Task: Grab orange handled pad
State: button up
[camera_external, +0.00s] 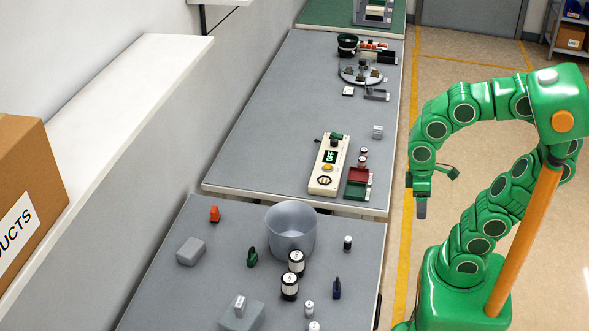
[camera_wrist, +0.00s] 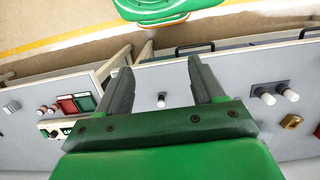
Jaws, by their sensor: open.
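A small orange upright object (camera_external: 214,214), which looks like the orange handled pad, stands at the back left of the near grey table in the external view. I cannot clearly make it out in the wrist view. My gripper (camera_external: 421,208) hangs at the right, beyond the tables' right edge and well apart from the orange object. In the wrist view my gripper (camera_wrist: 160,68) has its two dark fingers spread wide with nothing held between them. A white-topped black cylinder (camera_wrist: 161,99) shows in the gap, on the table below.
The near table (camera_external: 180,290) holds a grey bowl (camera_external: 290,232), a grey block (camera_external: 191,251), a green-handled object (camera_external: 252,257), a blue one (camera_external: 337,288) and several black-and-white cylinders. A control panel (camera_external: 328,165) stands on the farther table. A white shelf (camera_external: 110,120) runs along the left wall.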

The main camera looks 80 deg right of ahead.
jog(key=w+d+r+n+t+y, duration=0.1)
jog(key=w+r+t, duration=0.15)
jog(key=w, duration=1.15)
jog(key=w+d+r+n+t, duration=0.1)
jog(key=w+t, duration=0.3)
jog(key=w, duration=0.9)
jog(key=w+d+r+n+t+y, duration=0.1)
jog(key=w+r+t, duration=0.15)
jog(key=w, duration=1.15)
jog(key=t, duration=0.5)
send_over(215, 215)
jog(key=s+d, duration=0.4)
jog(key=s, duration=0.4)
jog(key=shift+m, duration=0.4)
notch_tip(215, 215, down, 25)
jog(key=shift+w+a+r, duration=0.1)
jog(key=shift+a, duration=0.05)
jog(key=shift+a+x, duration=0.15)
jog(key=shift+x, duration=2.85)
jog(key=shift+a+x, duration=0.2)
jog(key=shift+x, duration=2.8)
